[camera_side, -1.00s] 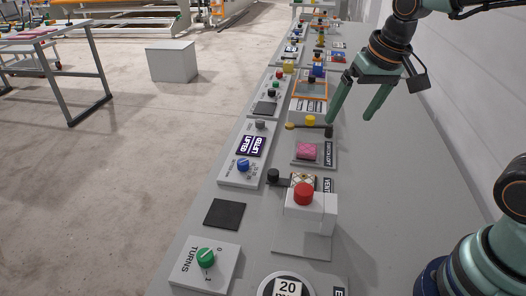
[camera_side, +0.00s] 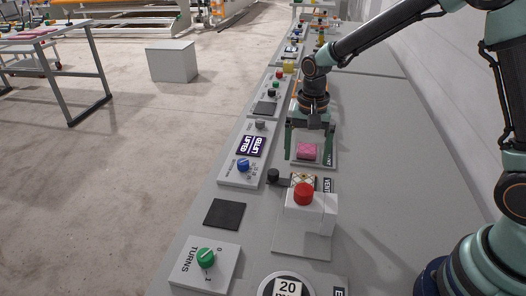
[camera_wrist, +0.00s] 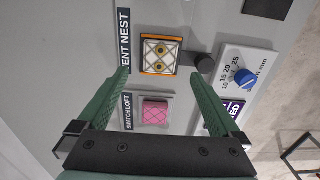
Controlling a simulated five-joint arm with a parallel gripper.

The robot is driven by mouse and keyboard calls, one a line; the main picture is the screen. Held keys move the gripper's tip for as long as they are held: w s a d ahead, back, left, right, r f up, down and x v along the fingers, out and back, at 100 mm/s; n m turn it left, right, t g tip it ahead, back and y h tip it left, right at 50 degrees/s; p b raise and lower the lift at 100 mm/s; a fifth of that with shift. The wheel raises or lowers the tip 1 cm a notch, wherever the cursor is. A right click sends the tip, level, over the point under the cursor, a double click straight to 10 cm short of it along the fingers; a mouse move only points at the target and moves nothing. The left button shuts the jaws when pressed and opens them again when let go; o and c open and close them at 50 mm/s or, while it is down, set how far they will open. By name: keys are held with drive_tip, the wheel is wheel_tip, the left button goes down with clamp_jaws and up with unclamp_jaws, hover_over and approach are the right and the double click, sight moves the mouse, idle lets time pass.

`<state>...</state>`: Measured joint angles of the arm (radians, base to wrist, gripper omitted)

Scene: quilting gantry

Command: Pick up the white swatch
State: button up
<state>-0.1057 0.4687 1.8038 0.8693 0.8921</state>
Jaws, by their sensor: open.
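A pink quilted swatch (camera_side: 307,151) lies on the plate labelled SWATCH LOFT (camera_side: 325,161); it also shows in the wrist view (camera_wrist: 155,112). My gripper (camera_side: 309,157) is open and empty, pointing down, with its fingers on either side of the pink swatch in the side view. In the wrist view my gripper (camera_wrist: 161,78) has its fingertips apart, reaching past the pink swatch in the picture. I see no plain white swatch. A whitish patterned pad (camera_wrist: 160,54) with two brass rings and an orange border lies by the VENT NEST label; it is partly hidden in the side view (camera_side: 303,181).
A white box with a red button (camera_side: 304,195) stands in front of the patterned pad. A black knob (camera_side: 273,175) is beside it. A panel with a blue knob (camera_side: 243,166) and a LIFTED display lies to the left. The bench (camera_side: 400,150) is clear to the right.

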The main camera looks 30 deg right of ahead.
sight(303, 181)
drive_tip(key=shift+f, duration=3.95)
drive_tip(key=c, duration=1.4)
drive_tip(key=shift+r, duration=0.2)
